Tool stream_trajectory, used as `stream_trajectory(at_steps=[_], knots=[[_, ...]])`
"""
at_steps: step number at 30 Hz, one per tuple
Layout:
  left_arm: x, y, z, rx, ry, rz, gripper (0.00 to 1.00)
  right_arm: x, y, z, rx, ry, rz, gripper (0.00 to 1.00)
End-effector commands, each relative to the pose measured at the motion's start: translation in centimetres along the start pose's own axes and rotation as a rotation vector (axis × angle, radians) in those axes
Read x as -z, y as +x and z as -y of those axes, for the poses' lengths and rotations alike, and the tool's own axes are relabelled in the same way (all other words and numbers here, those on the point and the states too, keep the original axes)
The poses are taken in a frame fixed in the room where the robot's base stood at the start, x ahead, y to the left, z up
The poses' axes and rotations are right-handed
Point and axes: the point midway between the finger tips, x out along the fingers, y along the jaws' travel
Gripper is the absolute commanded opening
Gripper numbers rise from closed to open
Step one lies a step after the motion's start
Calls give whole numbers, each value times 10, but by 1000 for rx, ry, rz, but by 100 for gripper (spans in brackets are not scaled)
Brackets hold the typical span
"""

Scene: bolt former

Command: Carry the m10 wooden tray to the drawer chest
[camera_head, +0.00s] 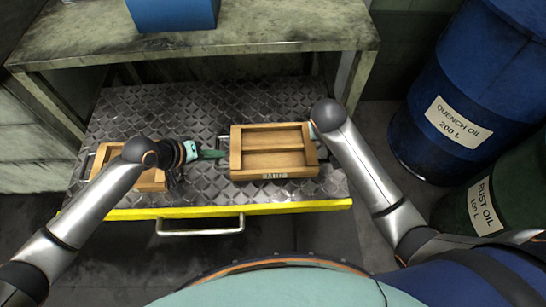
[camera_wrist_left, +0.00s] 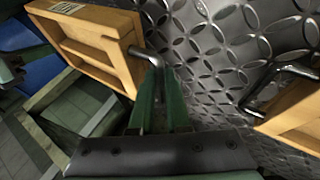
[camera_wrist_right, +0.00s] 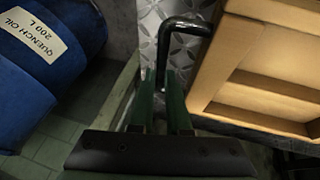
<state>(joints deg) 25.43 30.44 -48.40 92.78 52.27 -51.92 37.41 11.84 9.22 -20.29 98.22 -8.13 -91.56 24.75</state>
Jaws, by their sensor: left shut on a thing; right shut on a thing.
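The wooden tray (camera_head: 275,160) with two compartments carries an M10 label on its front and lies level over the middle-right of the diamond-plate surface. I cannot tell if it touches the plate. My left gripper (camera_head: 217,154) is at its left side; in the left wrist view the green fingers (camera_wrist_left: 161,72) are shut on the tray's bent metal handle (camera_wrist_left: 147,54). In the right wrist view my right gripper (camera_wrist_right: 164,80) is shut on the dark handle (camera_wrist_right: 185,27) beside the tray (camera_wrist_right: 262,50). In the head view my right arm mostly hides that gripper. No drawer chest is recognisable.
The diamond-plate pull-out (camera_head: 200,188) has a yellow front edge and a bar handle (camera_head: 200,229). A second wooden tray (camera_head: 152,179) sits left, partly under my left arm. A worn bench (camera_head: 270,30) with a blue box (camera_head: 172,12) stands behind. Blue (camera_head: 465,85) and green (camera_head: 505,180) drums stand right.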

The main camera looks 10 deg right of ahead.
Motion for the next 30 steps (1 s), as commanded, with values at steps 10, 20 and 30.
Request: stream_trajectory(at_steps=[10, 20, 30], knots=[[1, -1, 2, 5, 0, -1, 0, 1, 0, -3, -7, 4, -2, 0], [5, -10, -4, 4, 0, -3, 0, 6, -10, -5, -6, 5, -5, 0], [21, -47, -30, 4, 2, -5, 0, 24, -54, -15, -5, 7, -7, 0]])
